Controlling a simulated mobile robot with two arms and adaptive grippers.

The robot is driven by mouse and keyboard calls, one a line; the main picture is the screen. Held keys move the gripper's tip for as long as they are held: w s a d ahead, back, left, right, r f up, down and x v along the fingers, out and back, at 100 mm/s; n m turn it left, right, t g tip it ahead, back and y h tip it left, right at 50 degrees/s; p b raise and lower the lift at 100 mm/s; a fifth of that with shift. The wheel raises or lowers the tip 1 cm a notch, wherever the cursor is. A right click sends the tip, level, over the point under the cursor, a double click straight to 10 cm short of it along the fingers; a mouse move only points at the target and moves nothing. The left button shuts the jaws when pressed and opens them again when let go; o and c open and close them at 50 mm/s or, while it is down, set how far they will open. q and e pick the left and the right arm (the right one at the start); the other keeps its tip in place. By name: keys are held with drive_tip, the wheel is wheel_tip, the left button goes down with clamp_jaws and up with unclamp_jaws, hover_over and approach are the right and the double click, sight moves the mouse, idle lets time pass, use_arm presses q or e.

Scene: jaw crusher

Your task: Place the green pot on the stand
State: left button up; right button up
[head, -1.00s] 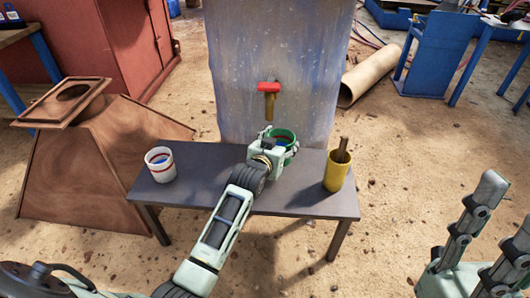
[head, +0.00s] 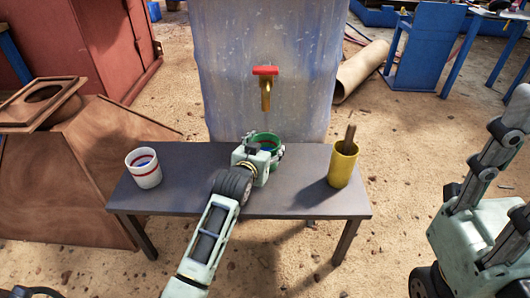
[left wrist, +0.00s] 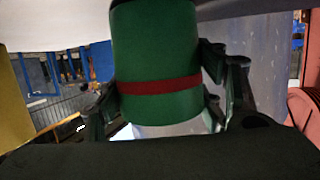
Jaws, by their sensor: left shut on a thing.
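The green pot (head: 268,139) shows its rim in the head view, in front of the translucent tank and below its tap. My left gripper (head: 262,150) is shut on it and hides most of its side. In the left wrist view the pot (left wrist: 155,55), green with a red band, is between the two fingers. The low dark grey stand (head: 205,180) is under the pot and gripper. I cannot tell whether the pot touches its top. My right gripper (head: 498,150) is at the right edge, empty, with its fingers apart.
A white cup with red bands (head: 144,172) stands at the stand's left end. A yellow cup (head: 343,168) with a stick in it stands at the right. The tank (head: 225,70) with a red-handled tap (head: 265,85) rises behind. The stand top between the cups has bare room.

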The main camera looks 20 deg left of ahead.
use_arm(q)
drive_tip(key=shift+r, duration=0.1)
drive_tip(key=o, duration=1.4)
drive_tip(key=shift+f, duration=0.2)
drive_tip(key=shift+r, duration=0.15)
